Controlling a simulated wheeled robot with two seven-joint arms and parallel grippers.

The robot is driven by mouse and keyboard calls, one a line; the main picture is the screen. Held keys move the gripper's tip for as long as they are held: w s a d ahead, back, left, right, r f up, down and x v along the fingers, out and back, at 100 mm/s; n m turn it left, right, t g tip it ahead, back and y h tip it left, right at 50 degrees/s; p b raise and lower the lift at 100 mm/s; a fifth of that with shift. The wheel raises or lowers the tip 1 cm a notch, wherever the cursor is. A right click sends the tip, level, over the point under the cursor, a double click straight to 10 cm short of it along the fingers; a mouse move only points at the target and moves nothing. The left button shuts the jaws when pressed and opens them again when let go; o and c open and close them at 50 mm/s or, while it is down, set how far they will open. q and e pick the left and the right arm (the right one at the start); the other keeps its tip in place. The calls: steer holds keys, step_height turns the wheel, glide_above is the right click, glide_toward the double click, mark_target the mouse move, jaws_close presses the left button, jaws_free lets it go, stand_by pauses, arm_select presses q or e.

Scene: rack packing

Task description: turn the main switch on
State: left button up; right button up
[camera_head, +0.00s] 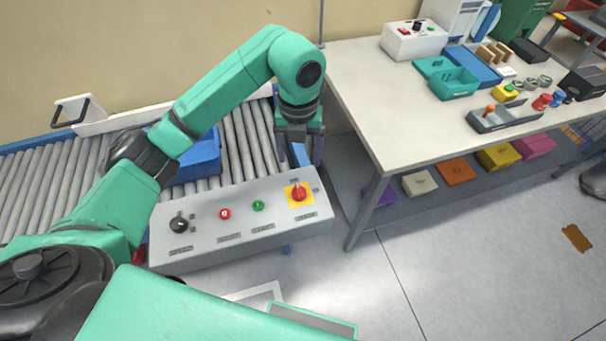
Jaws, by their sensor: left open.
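The main switch (299,194) is a red rotary knob on a yellow square plate, at the right end of a grey control panel (205,243). A green button (258,206), a red button (225,214) and a black knob (180,225) sit to its left on the same panel. My left gripper (300,164) points down just behind the panel's far edge, above and behind the red knob. Its fingers are apart and hold nothing that I can see. It does not appear to touch the knob. My right gripper is not in the view.
A roller conveyor (50,175) with a blue bin (200,160) runs behind the panel. A white table (365,80) with trays, a switch box (414,40) and small parts stands at the right. Coloured boxes sit on its lower shelf. Open floor (450,260) lies at the lower right.

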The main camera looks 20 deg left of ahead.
arm_select(q)
steer(key=p, duration=0.2)
glide_above(299, 190)
steer(key=f, duration=0.5)
steer(key=shift+s+f, duration=0.35)
steer(key=shift+f, duration=0.05)
steer(key=f, duration=0.4)
steer(key=w+f+p, duration=0.1)
steer(key=f, duration=0.1)
steer(key=shift+f, duration=0.4)
steer(key=shift+s+f, duration=0.1)
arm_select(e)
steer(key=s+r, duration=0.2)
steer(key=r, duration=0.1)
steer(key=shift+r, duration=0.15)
arm_select(q)
jaws_close()
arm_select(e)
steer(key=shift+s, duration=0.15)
